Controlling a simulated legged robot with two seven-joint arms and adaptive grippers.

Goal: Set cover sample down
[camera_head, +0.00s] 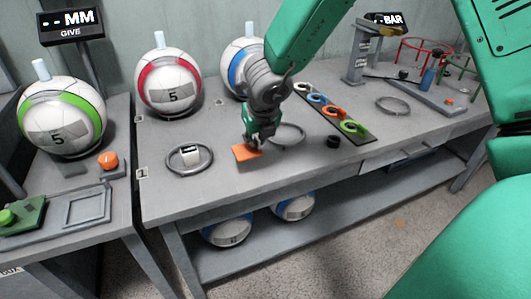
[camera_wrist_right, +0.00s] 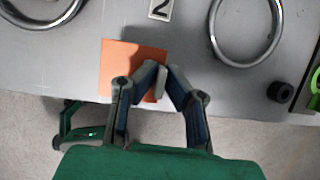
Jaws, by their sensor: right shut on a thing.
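The cover sample is an orange square (camera_head: 245,152) at the front part of the grey bench, between two metal rings. It also shows in the right wrist view (camera_wrist_right: 120,62), lying under and just beyond my fingers. My right gripper (camera_head: 258,140) is low over the bench at the sample's right side. In the right wrist view its fingertips (camera_wrist_right: 161,80) are close together over the sample's right edge, shut on a small grey piece there. I cannot tell whether the sample lies flat on the bench or is slightly above it.
A metal ring (camera_head: 170,158) with a white tag lies left, another (camera_head: 303,137) lies right behind the gripper. A black knob (camera_head: 334,141) and a strip of coloured rings (camera_head: 368,138) are further right. Balls (camera_head: 168,81) stand at the back. The bench's front edge is close.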

